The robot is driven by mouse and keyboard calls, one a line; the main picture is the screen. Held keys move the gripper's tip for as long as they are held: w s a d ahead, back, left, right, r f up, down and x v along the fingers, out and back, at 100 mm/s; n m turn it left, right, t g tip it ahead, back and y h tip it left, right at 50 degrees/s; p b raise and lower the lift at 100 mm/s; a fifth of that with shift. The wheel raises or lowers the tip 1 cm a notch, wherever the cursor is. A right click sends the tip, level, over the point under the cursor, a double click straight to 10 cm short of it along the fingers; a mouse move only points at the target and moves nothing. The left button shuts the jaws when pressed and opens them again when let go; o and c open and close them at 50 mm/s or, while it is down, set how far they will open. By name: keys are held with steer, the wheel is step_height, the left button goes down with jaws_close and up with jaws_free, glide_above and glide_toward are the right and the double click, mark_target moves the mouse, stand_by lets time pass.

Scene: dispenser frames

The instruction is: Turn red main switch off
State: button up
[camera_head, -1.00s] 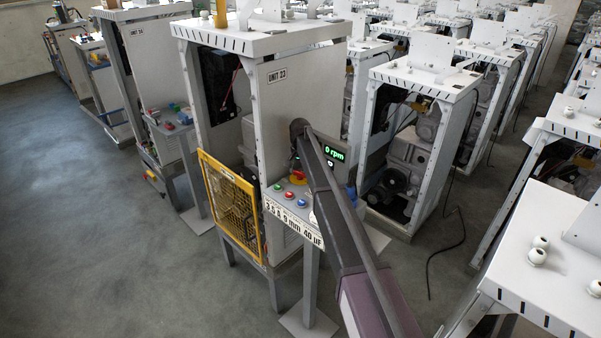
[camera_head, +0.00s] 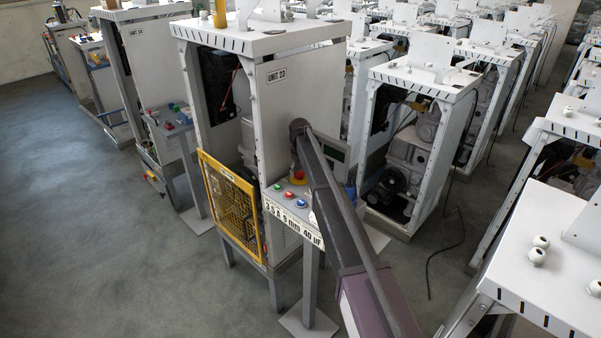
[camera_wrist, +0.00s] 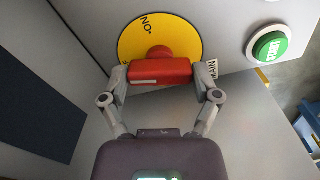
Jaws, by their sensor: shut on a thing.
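The red main switch (camera_wrist: 160,70) is a red bar handle on a yellow round plate (camera_wrist: 136,40) in the wrist view. Its bar lies crosswise in the picture. In the head view the switch (camera_head: 299,178) shows small on the panel of UNIT 23, partly hidden by my arm. The display (camera_head: 334,150) beside it is dark.
A green button (camera_wrist: 270,46) sits right of the switch in the wrist view. A yellow mesh guard (camera_head: 232,207) is on the frame's left. Other dispenser frames stand close at the right; floor is clear at the left.

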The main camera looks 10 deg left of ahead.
steer(key=shift+s+n, duration=0.1)
steer(key=shift+n, duration=1.5)
steer(key=o, duration=1)
steer(key=shift+c, duration=0.2)
